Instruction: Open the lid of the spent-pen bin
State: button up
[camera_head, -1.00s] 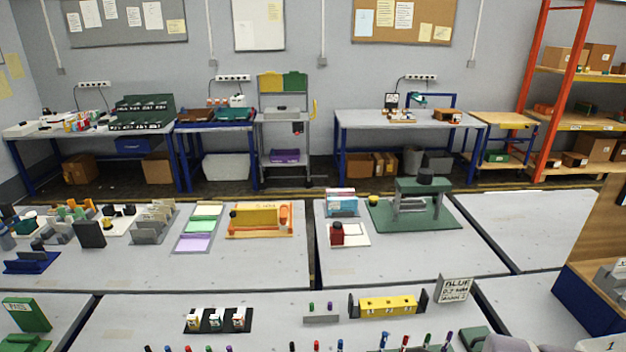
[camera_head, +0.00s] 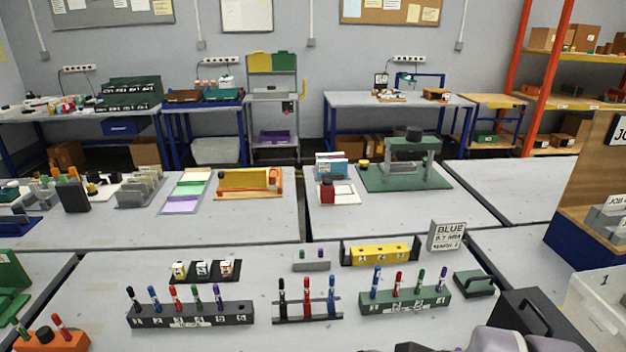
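A black box with a raised handle on top (camera_head: 528,318) stands at the lower right of the head view. It may be the spent-pen bin, but I read no label on it. Its top looks closed, and its lower front is hidden by grey parts of my own arm at the bottom edge.
A green pen rack (camera_head: 404,302), an open-frame pen stand (camera_head: 307,310) and a black pen rack (camera_head: 190,315) line the near table. A clear container marked 1 (camera_head: 600,310) stands right of the black box. A wooden panel (camera_head: 590,185) rises at right.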

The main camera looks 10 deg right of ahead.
aim_at(539, 314)
jog(key=l+z, duration=0.15)
jog(key=z, duration=1.35)
jog(key=i+l+u, duration=0.3)
jog(key=i, duration=0.2)
